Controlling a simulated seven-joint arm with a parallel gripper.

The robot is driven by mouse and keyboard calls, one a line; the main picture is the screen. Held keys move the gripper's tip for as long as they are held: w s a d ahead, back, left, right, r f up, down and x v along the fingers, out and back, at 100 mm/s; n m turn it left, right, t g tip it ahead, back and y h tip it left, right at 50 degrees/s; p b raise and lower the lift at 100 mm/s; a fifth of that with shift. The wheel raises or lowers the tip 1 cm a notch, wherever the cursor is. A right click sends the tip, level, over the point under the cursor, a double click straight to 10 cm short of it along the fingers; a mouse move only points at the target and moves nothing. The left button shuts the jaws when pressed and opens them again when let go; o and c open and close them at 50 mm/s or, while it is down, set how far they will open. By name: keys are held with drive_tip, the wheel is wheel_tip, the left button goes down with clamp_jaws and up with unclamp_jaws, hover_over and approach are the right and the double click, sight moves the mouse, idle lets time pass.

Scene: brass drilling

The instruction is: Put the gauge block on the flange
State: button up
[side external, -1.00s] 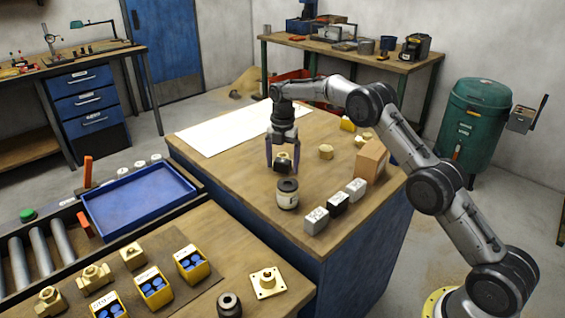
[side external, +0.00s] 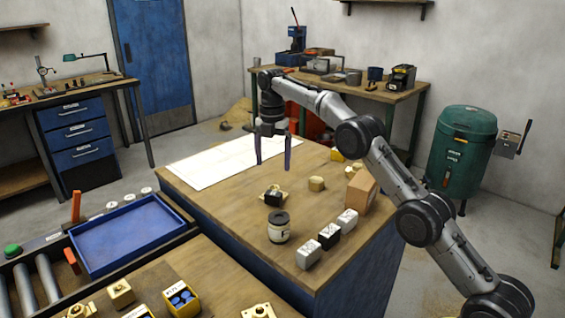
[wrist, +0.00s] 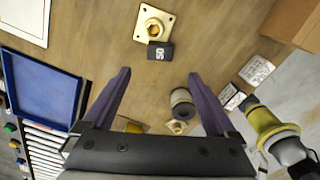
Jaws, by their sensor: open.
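A brass flange (wrist: 153,20) with a square plate and corner holes lies on the wooden bench; it also shows in the side view (side external: 285,190). A small black gauge block marked 50 (wrist: 160,52) is at the flange's near edge in the wrist view, off its centre; it also shows in the side view (side external: 273,198). I cannot tell whether it rests on the plate or stands against it. My gripper (side external: 273,169) is open and empty, above the block and flange. Its fingers (wrist: 159,73) are apart in the wrist view, with bare bench between their tips.
A dark-lidded jar (side external: 279,228) stands close in front of the block. A row of white and black blocks (side external: 329,236) and a cardboard box (side external: 362,192) are to the right. A white sheet (side external: 220,162) covers the back left.

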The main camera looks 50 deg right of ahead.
drive_tip(key=s+a+r+m+t, duration=0.1)
drive_tip(key=s+a+r+m, duration=0.2)
drive_tip(key=s+r+m, duration=0.35)
drive_tip(key=s+a+r+m+t, duration=0.2)
drive_tip(key=s+a+r+m, duration=0.15)
drive_tip(key=s+r, duration=0.6)
drive_tip(key=s+f+m+t, duration=0.1)
drive_tip(key=s+f+m, duration=0.2)
drive_tip(key=s, duration=0.6)
drive_tip(key=s+a+f+m, duration=0.1)
drive_tip(key=s+f+m, duration=0.3)
drive_tip(key=s, duration=0.5)
drive_tip(key=s+a+f+m+t, duration=0.1)
drive_tip(key=s+f+m, duration=0.3)
drive_tip(key=s, duration=0.5)
drive_tip(key=shift+s+a+f+m+t, duration=0.2)
drive_tip(key=shift+s+a+m+t, duration=0.1)
drive_tip(key=shift+m, duration=0.4)
drive_tip(key=shift+o, duration=0.4)
